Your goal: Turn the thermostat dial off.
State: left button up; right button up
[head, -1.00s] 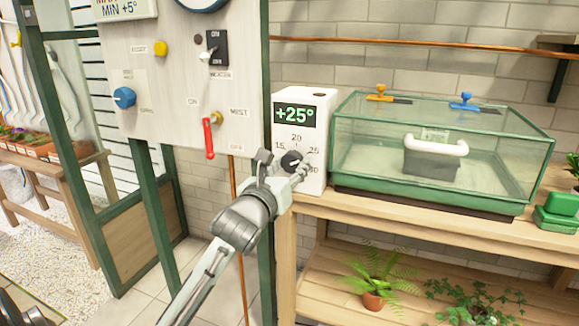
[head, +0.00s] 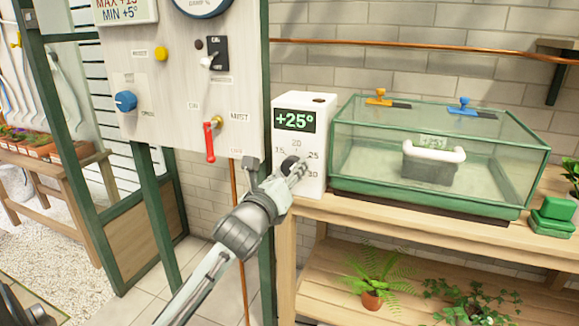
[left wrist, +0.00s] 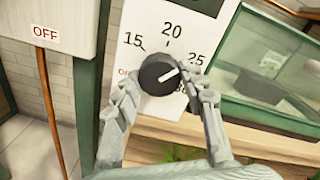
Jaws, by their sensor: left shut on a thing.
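The white thermostat box (head: 317,180) stands at the left end of the wooden bench, its display (head: 296,120) reading +25°. Its round black dial (head: 289,166) is partly covered by my left gripper (head: 285,172) in the head view. In the left wrist view the dial (left wrist: 155,73) sits between the two fingers of the left gripper (left wrist: 158,84), which is shut on it. The dial's white pointer line points up and right, toward the 25 mark. A red label left of the dial is mostly hidden by a finger. My right gripper is out of view.
A control panel (head: 170,95) with a red lever (head: 210,143), blue knob (head: 125,101) and yellow button (head: 161,54) stands close left of the thermostat. A glass case (head: 440,150) stands right of it on the bench (head: 400,218). Potted plants are on the lower shelf.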

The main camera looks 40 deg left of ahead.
pick_arm(q)
jog(key=shift+n, duration=1)
jog(key=n, duration=0.3)
jog(key=shift+n, duration=0.3)
jog(key=n, duration=0.4)
jog(key=shift+r, duration=0.1)
jog(key=n, duration=0.5)
jog(key=shift+n+h, duration=0.3)
jog(key=shift+n, duration=0.1)
jog(key=n, duration=0.3)
jog(key=shift+n, duration=0.3)
jog(key=n, duration=0.4)
jog(key=shift+a, duration=0.1)
jog(key=n, duration=0.4)
jog(key=shift+n, duration=2.2)
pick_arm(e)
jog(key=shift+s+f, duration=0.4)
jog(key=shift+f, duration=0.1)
